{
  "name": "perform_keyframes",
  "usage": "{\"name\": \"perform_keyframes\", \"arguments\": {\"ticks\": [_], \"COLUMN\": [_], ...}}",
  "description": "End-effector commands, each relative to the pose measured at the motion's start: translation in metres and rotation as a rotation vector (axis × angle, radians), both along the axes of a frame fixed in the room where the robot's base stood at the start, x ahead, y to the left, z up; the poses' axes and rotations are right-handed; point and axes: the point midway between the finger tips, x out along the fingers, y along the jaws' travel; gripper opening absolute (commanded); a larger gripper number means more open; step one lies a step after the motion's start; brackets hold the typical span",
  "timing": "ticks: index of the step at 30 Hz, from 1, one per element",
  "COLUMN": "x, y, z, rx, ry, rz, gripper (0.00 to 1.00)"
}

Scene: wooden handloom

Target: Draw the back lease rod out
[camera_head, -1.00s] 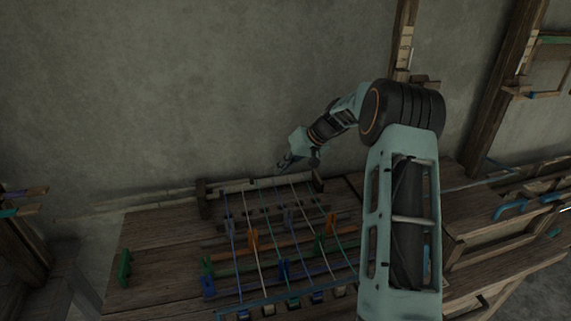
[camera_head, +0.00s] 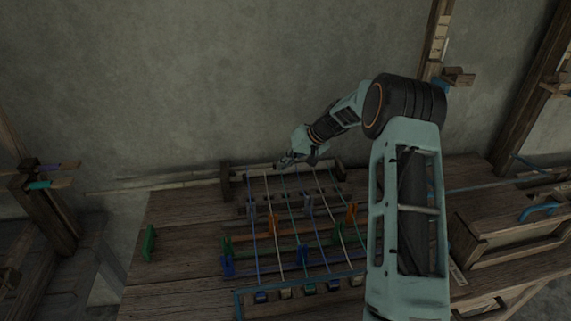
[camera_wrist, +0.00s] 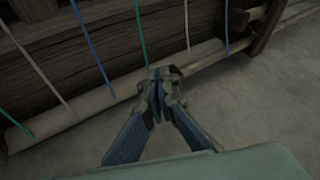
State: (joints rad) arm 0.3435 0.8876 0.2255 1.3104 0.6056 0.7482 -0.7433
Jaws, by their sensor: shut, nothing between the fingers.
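The loom's warp threads (camera_head: 270,203) run from a pale round back beam (camera_head: 262,172) toward the front. Several coloured rods cross them, among them an orange rod (camera_head: 325,221) and a green rod (camera_head: 300,235). I cannot tell which is the back lease rod. My gripper (camera_head: 284,162) is at the back beam in the head view. In the wrist view my gripper (camera_wrist: 158,76) is shut and empty, its tips in front of the pale beam (camera_wrist: 105,97) between a green and a white thread. Whether the tips touch the beam is unclear.
A green clip (camera_head: 149,243) stands on the left of the wooden loom top (camera_head: 185,235). Upright clips, orange and blue, stand among the threads. The wall is close behind the back beam. A wooden box-like frame (camera_head: 510,240) is at right.

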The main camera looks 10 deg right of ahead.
Motion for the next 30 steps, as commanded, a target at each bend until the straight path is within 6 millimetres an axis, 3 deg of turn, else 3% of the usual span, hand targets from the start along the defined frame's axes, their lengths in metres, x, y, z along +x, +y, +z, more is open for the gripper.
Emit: {"name": "perform_keyframes", "arguments": {"ticks": [9,13,30], "x": [0.0,0.0,0.0], "y": [0.077,0.099,0.109], "z": [-0.003,-0.002,0.0], "rx": [0.0,0.001,0.003], "ry": [-0.002,0.0,0.0], "rz": [0.007,0.005,0.004], "gripper": [0.0,0.0,0.0]}}
